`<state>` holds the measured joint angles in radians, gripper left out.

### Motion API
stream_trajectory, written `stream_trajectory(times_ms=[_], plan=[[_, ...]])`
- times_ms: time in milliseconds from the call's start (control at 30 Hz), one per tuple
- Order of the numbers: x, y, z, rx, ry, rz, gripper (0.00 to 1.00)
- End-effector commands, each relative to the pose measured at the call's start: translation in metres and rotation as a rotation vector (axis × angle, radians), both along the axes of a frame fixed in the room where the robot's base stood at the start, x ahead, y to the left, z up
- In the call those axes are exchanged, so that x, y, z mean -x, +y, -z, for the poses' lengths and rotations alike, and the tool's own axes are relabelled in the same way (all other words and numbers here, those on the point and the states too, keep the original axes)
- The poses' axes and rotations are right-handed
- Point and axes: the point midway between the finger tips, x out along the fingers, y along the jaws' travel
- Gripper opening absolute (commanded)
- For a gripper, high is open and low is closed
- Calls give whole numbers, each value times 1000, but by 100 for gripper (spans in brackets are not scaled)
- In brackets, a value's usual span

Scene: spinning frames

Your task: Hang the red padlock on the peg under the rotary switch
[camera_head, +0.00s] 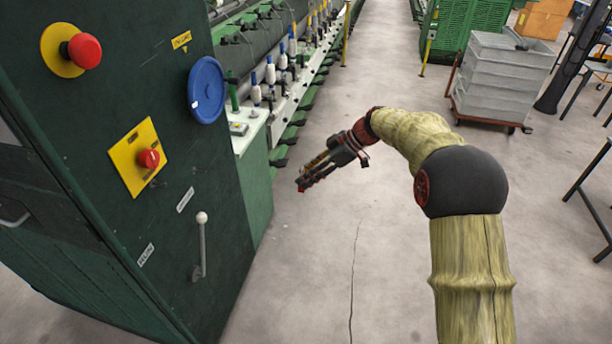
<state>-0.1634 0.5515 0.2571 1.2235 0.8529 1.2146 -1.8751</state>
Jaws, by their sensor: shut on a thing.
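My gripper (306,182) is over the open floor, to the right of the green cabinet (100,235) and apart from it. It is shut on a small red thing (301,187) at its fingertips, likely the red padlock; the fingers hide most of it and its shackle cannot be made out. The rotary switch (149,159) is a red knob on a tilted yellow plate (126,160) on the cabinet's face, to the left of my gripper.
A red mushroom button (84,51), a blue disc (207,90) and a white-knobbed lever (201,240) are on the cabinet. The spinning frame (265,75) runs away behind it. Grey crates (505,75) stand at the back right. The floor (320,265) between is clear.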

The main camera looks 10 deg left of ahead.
Motion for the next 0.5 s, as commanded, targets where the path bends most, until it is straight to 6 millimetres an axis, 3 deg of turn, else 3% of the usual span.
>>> stream_trajectory(times_ms=[500], plan=[[0,0,-5,0,-1,0,7]])
